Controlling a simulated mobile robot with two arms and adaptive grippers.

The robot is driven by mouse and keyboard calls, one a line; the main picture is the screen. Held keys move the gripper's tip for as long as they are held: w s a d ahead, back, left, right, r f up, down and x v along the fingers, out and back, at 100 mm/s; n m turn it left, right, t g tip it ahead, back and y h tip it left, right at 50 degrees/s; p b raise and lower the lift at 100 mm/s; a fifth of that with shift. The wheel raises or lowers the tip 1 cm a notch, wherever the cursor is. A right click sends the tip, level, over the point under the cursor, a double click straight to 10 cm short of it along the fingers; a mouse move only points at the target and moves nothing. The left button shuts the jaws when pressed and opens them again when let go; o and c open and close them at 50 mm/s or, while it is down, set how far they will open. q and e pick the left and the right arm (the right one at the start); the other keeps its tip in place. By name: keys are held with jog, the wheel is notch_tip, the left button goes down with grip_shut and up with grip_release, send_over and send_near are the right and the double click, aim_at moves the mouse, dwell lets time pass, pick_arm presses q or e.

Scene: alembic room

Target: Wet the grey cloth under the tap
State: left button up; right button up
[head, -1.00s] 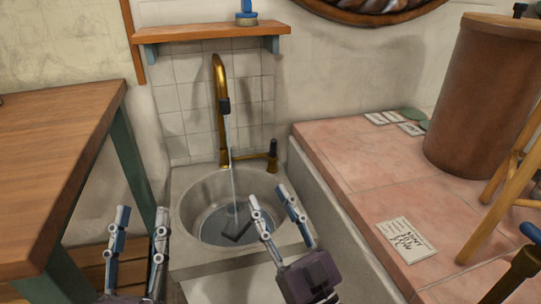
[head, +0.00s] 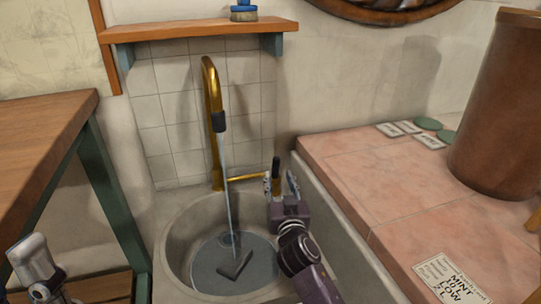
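The grey cloth (head: 236,266) is a dark, folded-looking shape lying in the water of the round sink (head: 180,222). The brass tap (head: 211,95) arches over the sink, and a thin stream of water falls from its dark spout onto or close to the cloth. The tap's black-topped lever (head: 276,165) stands upright at the sink's back right. My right gripper (head: 280,183) is at this lever, its fingers apart on either side of it; contact is unclear. My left gripper (head: 38,268) is only partly in view at the lower left, away from the sink.
A wooden table (head: 40,130) with green legs stands at the left. A wooden shelf (head: 190,31) hangs above the tap. A pink tiled counter (head: 370,175) at the right holds a brown cylinder (head: 495,110), cards and a note (head: 449,280).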

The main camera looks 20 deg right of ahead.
aim_at(277, 167)
jog(key=shift+w+d, duration=0.15)
jog(key=shift+w, duration=0.2)
jog(key=w, duration=0.2)
jog(key=w+b, duration=0.1)
jog(key=w, duration=0.1)
jog(key=w+d+b, duration=0.1)
jog(key=shift+w, duration=1.05)
grip_shut()
